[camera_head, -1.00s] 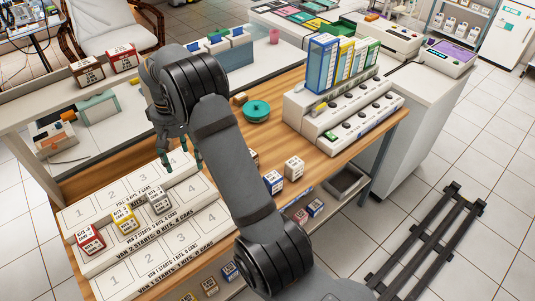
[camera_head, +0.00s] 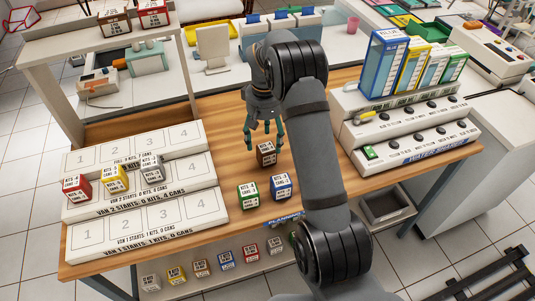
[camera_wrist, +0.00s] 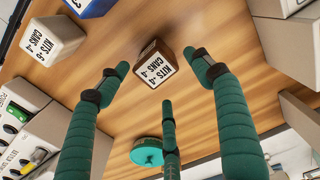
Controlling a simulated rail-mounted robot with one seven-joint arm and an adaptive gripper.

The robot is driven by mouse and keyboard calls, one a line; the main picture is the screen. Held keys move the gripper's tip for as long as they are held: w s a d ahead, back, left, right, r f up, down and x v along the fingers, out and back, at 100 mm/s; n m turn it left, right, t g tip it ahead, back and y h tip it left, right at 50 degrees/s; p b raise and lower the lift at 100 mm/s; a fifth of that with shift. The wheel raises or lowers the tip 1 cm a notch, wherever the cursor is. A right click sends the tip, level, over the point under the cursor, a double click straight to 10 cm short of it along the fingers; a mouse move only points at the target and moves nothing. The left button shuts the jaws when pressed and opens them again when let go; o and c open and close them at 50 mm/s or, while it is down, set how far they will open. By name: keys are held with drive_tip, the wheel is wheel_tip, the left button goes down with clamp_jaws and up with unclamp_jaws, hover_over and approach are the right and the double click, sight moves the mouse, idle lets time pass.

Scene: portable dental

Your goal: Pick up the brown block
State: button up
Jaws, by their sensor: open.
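The brown block (camera_head: 266,154) stands on the wooden table, with dark sides and a pale printed label. My gripper (camera_head: 264,138) is open just above and behind it, with green fingers pointing down. In the wrist view the brown block (camera_wrist: 155,62) lies just beyond the spread fingertips of my gripper (camera_wrist: 158,80), roughly centred between the two outer fingers. No finger clearly touches it, and nothing is held.
Close in front are a green block (camera_head: 247,195) and a blue block (camera_head: 281,186). A white block (camera_wrist: 50,40) and a teal disc (camera_wrist: 147,152) show in the wrist view. Numbered stepped trays (camera_head: 190,213) stand left; a switch panel (camera_head: 410,135) stands right.

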sight(266, 147)
drive_tip(key=f, duration=0.3)
drive_tip(key=f+p, duration=0.1)
drive_tip(key=f, duration=0.1)
drive_tip(key=shift+s+d, duration=0.25)
drive_tip(key=shift+s, duration=0.05)
drive_tip(key=shift+c, duration=0.3)
drive_tip(key=c, duration=1.1)
drive_tip(key=shift+r, duration=0.1)
drive_tip(key=shift+c, duration=0.6)
